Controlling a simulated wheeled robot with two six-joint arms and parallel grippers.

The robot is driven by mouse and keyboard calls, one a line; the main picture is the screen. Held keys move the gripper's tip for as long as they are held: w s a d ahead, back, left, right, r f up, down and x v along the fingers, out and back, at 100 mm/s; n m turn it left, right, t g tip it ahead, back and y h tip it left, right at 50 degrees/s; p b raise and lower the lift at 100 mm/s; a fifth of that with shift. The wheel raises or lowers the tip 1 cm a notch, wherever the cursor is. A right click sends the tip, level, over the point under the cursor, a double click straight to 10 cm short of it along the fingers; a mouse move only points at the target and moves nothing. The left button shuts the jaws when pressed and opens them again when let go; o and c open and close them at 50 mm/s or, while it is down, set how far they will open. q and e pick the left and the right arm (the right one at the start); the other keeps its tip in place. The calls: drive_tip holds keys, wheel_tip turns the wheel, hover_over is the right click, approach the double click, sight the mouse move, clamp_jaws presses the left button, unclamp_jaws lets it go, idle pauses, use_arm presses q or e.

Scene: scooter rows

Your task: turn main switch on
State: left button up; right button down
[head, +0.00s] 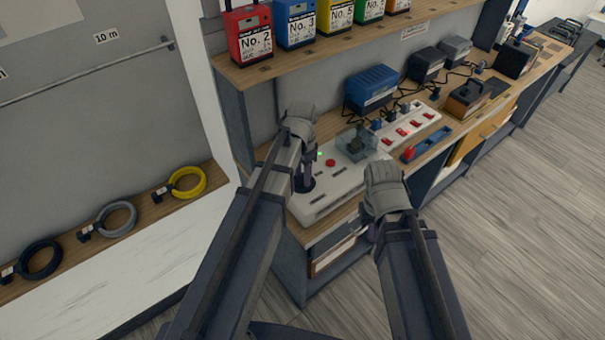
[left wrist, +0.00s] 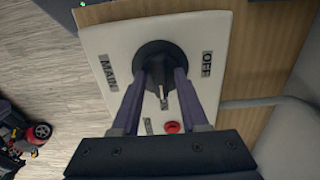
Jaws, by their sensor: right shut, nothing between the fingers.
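The main switch is a round black knob (left wrist: 160,58) on a pale panel with MAIN and OFF labels, seen in the left wrist view. The same pale switch box (head: 325,200) lies on the bench in the head view. My left gripper (left wrist: 163,78) is at the knob, with its two fingers either side of the knob's middle. A gap with a light pointer shows between the fingers; whether they press on the knob's grip is hidden. My left gripper (head: 307,176) points down at the box in the head view. My right gripper (head: 384,176) is shut and empty, right of the box.
A red button (head: 330,163) and a lit green lamp (head: 319,154) are on the box, with a clear case (head: 356,143) beside them. A power strip (head: 409,124) and blue charger (head: 372,87) stand behind. Numbered batteries (head: 295,22) line the shelf above.

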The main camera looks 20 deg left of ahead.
sight(302, 176)
use_arm(q)
drive_tip(key=shift+o, duration=0.4)
drive_tip(key=shift+r, duration=0.15)
wheel_tip(302, 176, up, 8)
drive_tip(key=p, duration=0.8)
drive_tip(key=shift+f, duration=0.2)
drive_tip(key=shift+f, duration=0.1)
drive_tip(key=s+d+n+y, duration=0.1)
drive_tip(key=s+d+n, duration=0.3)
drive_tip(key=s+d, duration=0.6)
drive_tip(key=s, duration=0.4)
drive_tip(key=shift+s+d, duration=0.15)
drive_tip(key=shift+d, duration=0.15)
